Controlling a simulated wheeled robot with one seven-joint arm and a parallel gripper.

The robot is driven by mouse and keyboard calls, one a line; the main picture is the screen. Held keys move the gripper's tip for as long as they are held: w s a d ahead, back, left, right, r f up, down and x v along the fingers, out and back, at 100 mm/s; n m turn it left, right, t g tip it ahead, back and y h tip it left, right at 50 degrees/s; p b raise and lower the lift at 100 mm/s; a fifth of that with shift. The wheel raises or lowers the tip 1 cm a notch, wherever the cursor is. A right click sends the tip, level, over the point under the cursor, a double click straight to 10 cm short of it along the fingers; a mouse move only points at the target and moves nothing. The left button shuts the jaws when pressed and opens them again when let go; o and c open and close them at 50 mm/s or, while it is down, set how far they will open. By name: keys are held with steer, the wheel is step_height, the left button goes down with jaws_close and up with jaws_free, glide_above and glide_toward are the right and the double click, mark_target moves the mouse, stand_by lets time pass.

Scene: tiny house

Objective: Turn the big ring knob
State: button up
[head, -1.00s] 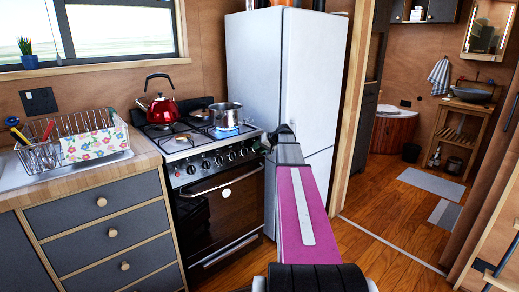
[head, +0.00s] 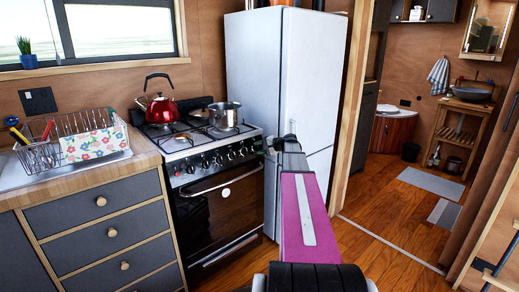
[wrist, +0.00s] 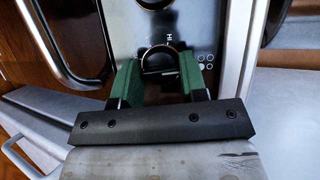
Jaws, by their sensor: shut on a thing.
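The black stove (head: 211,185) has a row of knobs along its front panel. My gripper (head: 268,145) is at the right end of that panel. In the wrist view, the green fingers of my gripper (wrist: 159,70) are shut on a round black knob with a bright rim (wrist: 160,49), one finger on each side. "HI" and small burner marks show on the panel beside it. The steel pot (head: 224,115) stands on the front right burner, with no flame visible under it. My gripper and wrist hide the knob in the head view.
A red kettle (head: 160,108) stands on the back left of the stove. A white fridge (head: 285,80) rises close to the right of my gripper. The oven handle (wrist: 57,50) is near my fingers.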

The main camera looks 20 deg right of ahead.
steer(key=shift+m+t, duration=0.3)
steer(key=shift+m, duration=0.3)
steer(key=o, duration=0.9)
steer(key=shift+s+d, duration=0.1)
steer(key=v, duration=1)
steer(key=shift+d, duration=0.3)
steer(key=shift+s, duration=0.1)
